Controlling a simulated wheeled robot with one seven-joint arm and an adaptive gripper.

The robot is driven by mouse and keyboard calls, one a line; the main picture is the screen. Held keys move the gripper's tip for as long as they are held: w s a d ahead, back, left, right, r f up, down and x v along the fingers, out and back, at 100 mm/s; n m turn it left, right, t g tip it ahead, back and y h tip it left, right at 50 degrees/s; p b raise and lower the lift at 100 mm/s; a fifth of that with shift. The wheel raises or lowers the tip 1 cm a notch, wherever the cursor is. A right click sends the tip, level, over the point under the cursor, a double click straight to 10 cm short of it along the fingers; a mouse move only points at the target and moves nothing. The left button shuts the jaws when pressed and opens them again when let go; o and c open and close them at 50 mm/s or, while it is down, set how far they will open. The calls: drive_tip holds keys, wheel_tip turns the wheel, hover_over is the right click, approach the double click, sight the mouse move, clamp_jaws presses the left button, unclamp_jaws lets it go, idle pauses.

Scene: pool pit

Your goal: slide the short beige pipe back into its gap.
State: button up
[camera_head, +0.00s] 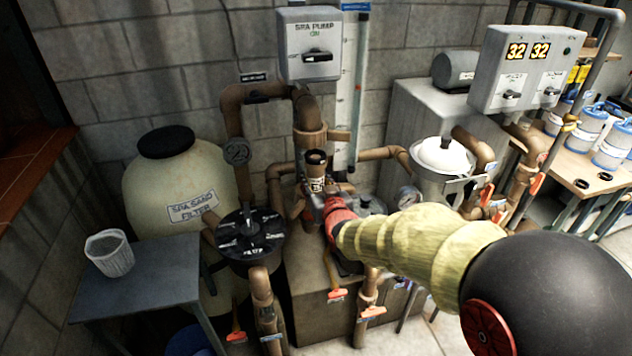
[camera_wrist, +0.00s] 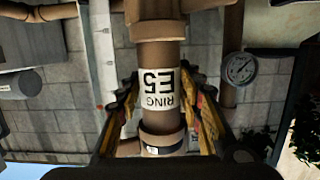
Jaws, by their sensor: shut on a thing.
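The short beige pipe (camera_head: 316,172) stands about upright near the middle of the head view, with a dark open top end and a white label. In the wrist view, which is upside down, the pipe (camera_wrist: 158,55) fills the centre and its label reads "RING E5". My gripper (camera_head: 322,203) is shut on the pipe, one finger on each side, as the wrist view of the gripper (camera_wrist: 163,105) shows. A wider brown pipe fitting (camera_head: 310,136) shows behind the pipe's top. The gap and the pipe's lower end are hidden or unclear in the head view.
A black-lidded filter (camera_head: 250,236) stands to the left. A silver strainer pot (camera_head: 440,160) and a gauge (camera_head: 407,196) stand to the right. Brown pipes and orange-handled valves crowd the area. A grey table (camera_head: 150,275) holds a cup (camera_head: 109,253).

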drive_tip(key=shift+r+b+x, duration=0.25)
drive_tip(key=shift+b+x, duration=0.3)
drive_tip(key=shift+x, duration=0.7)
drive_tip(key=shift+r+b+x, duration=0.2)
drive_tip(key=shift+b+x, duration=0.3)
drive_tip(key=shift+x, duration=0.75)
idle(1.2)
drive_tip(key=shift+w+r, duration=0.15)
drive_tip(key=shift+w, duration=0.05)
drive_tip(key=shift+c, duration=0.3)
drive_tip(key=shift+c, duration=1.4)
drive_tip(key=shift+w+a+b, duration=0.1)
drive_tip(key=shift+w+b, duration=0.2)
clamp_jaws()
drive_tip(key=shift+w+a+b, duration=0.1)
drive_tip(key=shift+w+b, duration=0.2)
drive_tip(key=shift+b, duration=0.05)
drive_tip(key=shift+w+f, duration=0.1)
drive_tip(key=shift+f, duration=0.2)
